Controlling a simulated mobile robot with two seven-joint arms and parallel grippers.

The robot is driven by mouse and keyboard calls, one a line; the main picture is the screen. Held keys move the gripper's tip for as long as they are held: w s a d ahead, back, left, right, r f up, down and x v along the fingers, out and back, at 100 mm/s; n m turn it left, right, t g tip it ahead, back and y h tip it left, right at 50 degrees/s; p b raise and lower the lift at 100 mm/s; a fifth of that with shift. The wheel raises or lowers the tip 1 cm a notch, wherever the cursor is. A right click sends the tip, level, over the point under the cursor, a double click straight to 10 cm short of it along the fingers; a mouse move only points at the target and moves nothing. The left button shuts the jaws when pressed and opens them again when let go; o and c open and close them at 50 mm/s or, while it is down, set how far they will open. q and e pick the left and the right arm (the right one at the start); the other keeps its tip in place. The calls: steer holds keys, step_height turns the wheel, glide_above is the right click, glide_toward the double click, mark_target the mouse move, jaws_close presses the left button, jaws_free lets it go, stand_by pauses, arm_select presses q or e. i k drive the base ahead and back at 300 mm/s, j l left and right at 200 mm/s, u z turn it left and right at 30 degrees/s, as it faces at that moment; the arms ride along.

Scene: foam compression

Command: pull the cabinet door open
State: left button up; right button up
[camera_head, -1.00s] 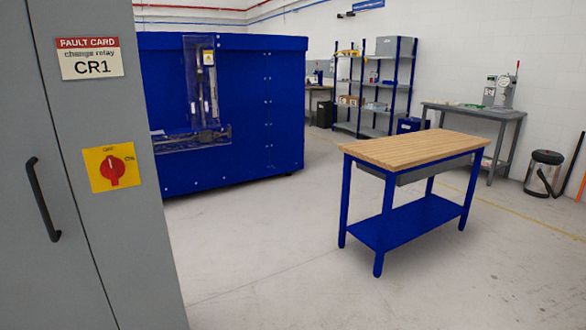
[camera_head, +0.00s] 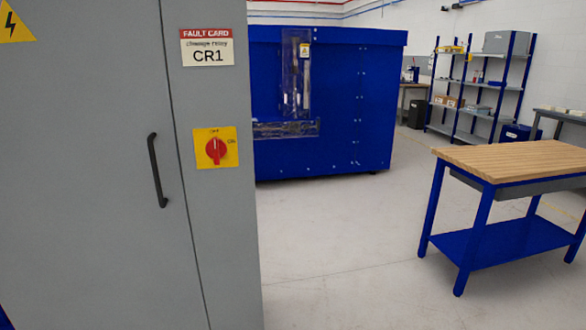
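The grey cabinet door (camera_head: 85,190) fills the left of the head view and is shut. Its black vertical bar handle (camera_head: 156,170) sits near the door's right edge. A narrow seam separates the door from the grey cabinet frame (camera_head: 225,260) to its right. On the frame are a red rotary switch (camera_head: 216,151) on a yellow plate, its knob pointing up, and a fault card (camera_head: 207,47) reading CR1. Neither of my grippers is in view.
A blue machine enclosure (camera_head: 340,150) stands behind the cabinet. A workbench with a wooden top (camera_head: 520,158) stands at the right. Shelves (camera_head: 475,118) are at the back. The floor (camera_head: 350,265) between cabinet and workbench is clear.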

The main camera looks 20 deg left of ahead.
mark_target(96, 233)
steer(key=u, duration=1.95)
